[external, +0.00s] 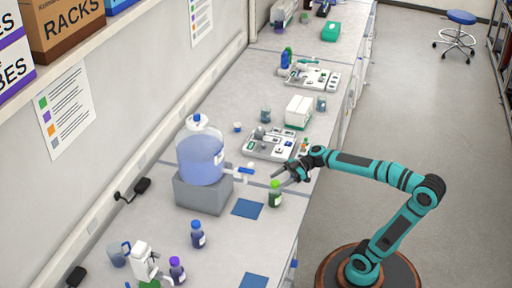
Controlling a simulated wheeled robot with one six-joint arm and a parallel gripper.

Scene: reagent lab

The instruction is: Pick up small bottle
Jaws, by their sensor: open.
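A small bottle with a bright green cap (275,194) stands upright near the bench's front edge, right of a blue mat. My gripper (280,175) is open, just above and behind this bottle's cap in the picture. I cannot tell whether it touches the bottle. Its jaws look empty, though they are small in this view. A small blue bottle (198,235) and a small purple bottle (177,270) stand nearer the camera, apart from my gripper. The picture does not settle which one the task means.
A large clear carboy (201,155) with a tap sits on a grey block (203,193) left of my gripper. A blue mat (248,208) lies flat on the bench. A tray of small parts (264,151) and a white box (298,112) stand behind.

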